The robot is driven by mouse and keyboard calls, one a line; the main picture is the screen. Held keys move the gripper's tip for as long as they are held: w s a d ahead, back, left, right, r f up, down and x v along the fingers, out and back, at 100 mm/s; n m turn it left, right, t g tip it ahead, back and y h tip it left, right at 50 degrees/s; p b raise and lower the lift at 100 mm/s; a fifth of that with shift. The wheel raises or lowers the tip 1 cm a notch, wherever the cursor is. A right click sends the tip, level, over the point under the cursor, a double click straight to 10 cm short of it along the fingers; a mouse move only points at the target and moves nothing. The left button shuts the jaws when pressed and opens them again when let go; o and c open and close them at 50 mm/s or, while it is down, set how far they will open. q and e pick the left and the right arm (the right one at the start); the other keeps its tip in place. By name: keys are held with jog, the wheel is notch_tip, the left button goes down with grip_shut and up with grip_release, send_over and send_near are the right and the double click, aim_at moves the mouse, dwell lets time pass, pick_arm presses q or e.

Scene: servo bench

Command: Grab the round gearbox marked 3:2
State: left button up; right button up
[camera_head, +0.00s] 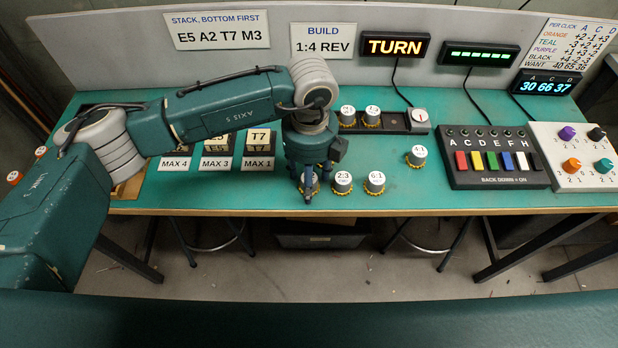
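My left gripper (308,188) points down at the front middle of the bench. A round gearbox with a pale top seems to sit at or between its fingers. Its label is covered, and I cannot tell whether the fingers are closed on it. I can read no 3:2 mark on any gearbox. Just right of the gripper stand a gearbox marked 2:3 (343,182) and one marked 6:1 (375,182). A gearbox marked 4:1 (416,156) stands farther right. Two more gearboxes, a left one (347,116) and a right one (372,116), stand behind. My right gripper is out of view.
A switch box (495,181) and a knob panel (570,184) fill the right side. Labelled blocks, including T7 (259,138), stand left of the gripper. Green bench top (440,195) is bare along the front right.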

pick_arm(q)
jog(key=shift+f, duration=0.1)
jog(key=shift+d, duration=0.1)
jog(key=shift+c, duration=0.5)
jog(key=c, duration=1.2)
